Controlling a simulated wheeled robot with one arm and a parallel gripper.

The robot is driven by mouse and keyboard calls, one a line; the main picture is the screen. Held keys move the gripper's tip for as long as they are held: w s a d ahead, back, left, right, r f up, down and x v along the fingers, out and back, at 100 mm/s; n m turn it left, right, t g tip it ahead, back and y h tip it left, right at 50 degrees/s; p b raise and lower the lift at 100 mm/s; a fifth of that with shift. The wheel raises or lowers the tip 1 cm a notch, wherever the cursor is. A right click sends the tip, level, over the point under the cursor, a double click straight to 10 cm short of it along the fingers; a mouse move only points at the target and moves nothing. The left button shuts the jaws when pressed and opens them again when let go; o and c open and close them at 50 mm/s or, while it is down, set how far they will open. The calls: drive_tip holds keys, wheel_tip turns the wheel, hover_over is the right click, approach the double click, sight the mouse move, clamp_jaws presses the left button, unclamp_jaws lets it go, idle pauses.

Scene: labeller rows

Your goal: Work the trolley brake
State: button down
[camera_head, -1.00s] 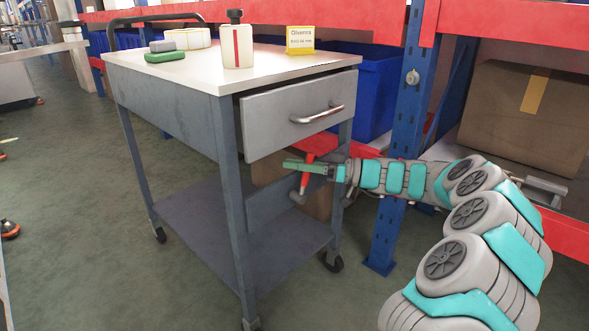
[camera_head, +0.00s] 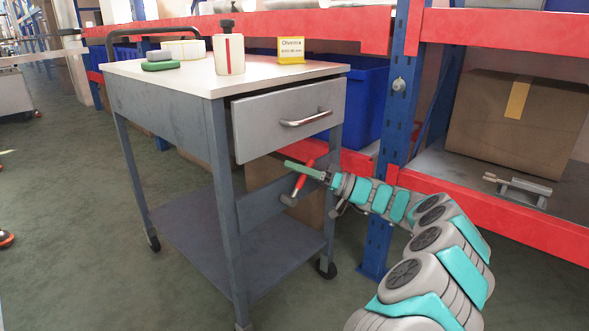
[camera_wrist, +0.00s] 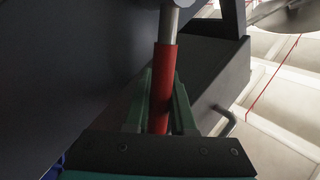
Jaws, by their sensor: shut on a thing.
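The trolley (camera_head: 216,150) is grey, with a pale top and a lower shelf. Its brake lever (camera_head: 299,183) has a red grip on a grey rod and stands low beside the front panel, under the drawer. The lever is tilted, its top leaning right. My gripper (camera_head: 304,171) reaches in from the right and is shut on the red grip. In the wrist view, the green fingers lie on both sides of the red grip (camera_wrist: 162,85), and the grey rod runs up to a rounded hub at the top edge. The fingers partly cover the grip.
The drawer (camera_head: 282,122) with a metal handle stands slightly out above my gripper. A bottle (camera_head: 229,55), a yellow label card (camera_head: 291,50) and other small items stand on the top. A blue rack post (camera_head: 395,120) and red beams are close behind my arm. Open floor lies left.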

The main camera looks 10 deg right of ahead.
drive_tip(key=c, duration=0.8)
unclamp_jaws()
drive_tip(key=shift+o, duration=0.2)
